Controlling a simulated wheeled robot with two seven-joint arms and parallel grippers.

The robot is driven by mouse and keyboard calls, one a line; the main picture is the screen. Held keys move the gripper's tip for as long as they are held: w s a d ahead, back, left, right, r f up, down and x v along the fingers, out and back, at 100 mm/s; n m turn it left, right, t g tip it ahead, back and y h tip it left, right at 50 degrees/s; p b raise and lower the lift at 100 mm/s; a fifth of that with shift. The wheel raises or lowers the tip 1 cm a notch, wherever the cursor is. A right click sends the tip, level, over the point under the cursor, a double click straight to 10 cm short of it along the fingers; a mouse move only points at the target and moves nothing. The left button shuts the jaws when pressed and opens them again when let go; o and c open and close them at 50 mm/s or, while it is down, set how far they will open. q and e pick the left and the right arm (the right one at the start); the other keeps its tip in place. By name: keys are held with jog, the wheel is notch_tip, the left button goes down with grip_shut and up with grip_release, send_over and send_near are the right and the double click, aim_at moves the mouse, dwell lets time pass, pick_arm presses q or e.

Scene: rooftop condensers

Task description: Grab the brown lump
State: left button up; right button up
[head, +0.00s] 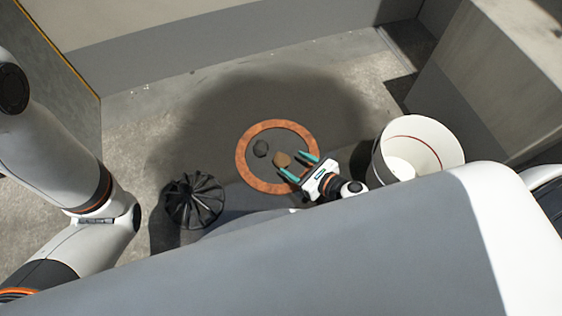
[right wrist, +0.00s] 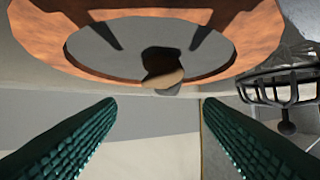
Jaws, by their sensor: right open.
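A white bucket (head: 442,140) stands right of my right gripper. A black ribbed object (head: 194,200) stands left of the ring. A big concrete block (head: 490,85) fills the right, and a low wall (head: 200,40) runs along the back. The floor behind the ring is clear.

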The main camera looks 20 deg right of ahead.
aim_at(282, 158)
jog(key=x, duration=0.3)
jog(key=shift+w+f+b, duration=0.15)
jog(key=shift+f+b, duration=0.05)
jog(key=shift+b, duration=0.15)
jog(key=b+x, duration=0.1)
jog(key=x, duration=0.1)
jog(key=b+x, duration=0.1)
jog(key=x, duration=0.1)
jog(key=shift+f+b, duration=0.35)
jog(key=shift+f, duration=0.05)
jog(key=shift+w+a+f, duration=0.15)
jog(key=shift+w+a, duration=0.15)
jog(key=shift+w, duration=0.1)
jog(key=c, duration=1)
